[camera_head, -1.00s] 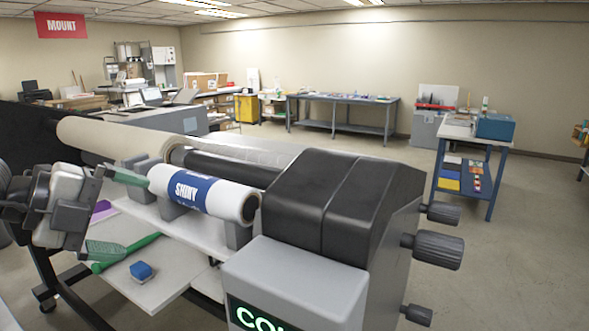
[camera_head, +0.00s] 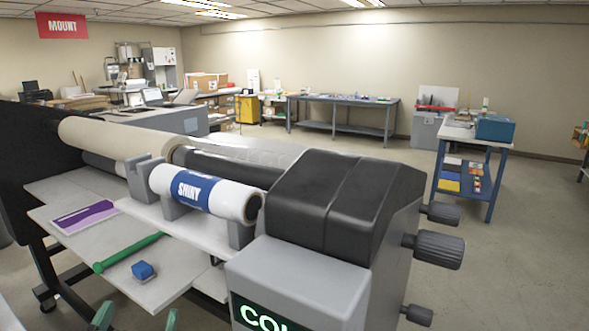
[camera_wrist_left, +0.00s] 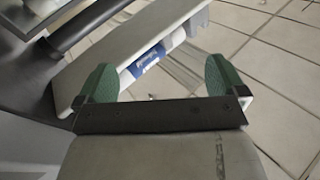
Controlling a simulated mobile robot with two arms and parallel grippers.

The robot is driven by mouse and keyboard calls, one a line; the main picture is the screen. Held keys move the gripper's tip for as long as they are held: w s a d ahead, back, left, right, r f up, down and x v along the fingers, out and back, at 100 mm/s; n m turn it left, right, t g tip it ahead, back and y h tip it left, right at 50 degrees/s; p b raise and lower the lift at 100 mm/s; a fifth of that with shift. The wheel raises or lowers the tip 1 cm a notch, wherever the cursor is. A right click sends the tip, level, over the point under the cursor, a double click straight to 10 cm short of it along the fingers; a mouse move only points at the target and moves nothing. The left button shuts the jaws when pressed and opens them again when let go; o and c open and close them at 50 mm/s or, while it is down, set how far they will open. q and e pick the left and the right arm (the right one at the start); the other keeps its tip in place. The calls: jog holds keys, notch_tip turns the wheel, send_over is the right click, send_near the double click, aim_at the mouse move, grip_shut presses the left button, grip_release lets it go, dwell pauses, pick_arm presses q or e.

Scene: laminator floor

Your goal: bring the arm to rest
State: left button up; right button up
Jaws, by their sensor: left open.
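My left gripper (camera_head: 137,318) shows only as two green fingertips at the bottom edge of the head view, spread apart. In the left wrist view both green fingers of this gripper (camera_wrist_left: 158,85) are wide apart with nothing held between them. The white roll with a blue SHINY label (camera_head: 195,190) lies in grey cradles at the front of the laminator (camera_head: 345,195), clear of the gripper. Beyond the fingers in the left wrist view is a white cylinder with a blue label (camera_wrist_left: 148,60). My right gripper is not in view.
A green rod (camera_head: 130,252), a small blue block (camera_head: 143,270) and a purple-and-white packet (camera_head: 85,216) lie on the laminator's pale lower shelf (camera_head: 60,190). Tables stand further back. Open floor (camera_head: 500,260) lies to the right.

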pick_arm(q)
jog(key=s+f+n+g, duration=0.1)
jog(key=s+f+g, duration=0.4)
jog(key=f, duration=0.3)
jog(key=s+f+g, duration=0.4)
jog(key=f, duration=0.4)
jog(key=s+d+f+m+g+h, duration=0.1)
jog(key=s+d+f+g, duration=0.1)
jog(key=s+f+g, duration=0.3)
jog(key=s+d+f+m+g+h, duration=0.1)
jog(key=s+d+f+g, duration=0.15)
jog(key=s, duration=0.55)
notch_tip(320, 180, down, 27)
jog(key=s+g, duration=0.1)
jog(key=s+a+f+g, duration=0.1)
jog(key=s+a+f, duration=0.1)
jog(key=s+f, duration=1.2)
jog(key=shift+s+a+f, duration=0.3)
jog(key=shift+s+a, duration=0.1)
jog(key=shift+s, duration=0.45)
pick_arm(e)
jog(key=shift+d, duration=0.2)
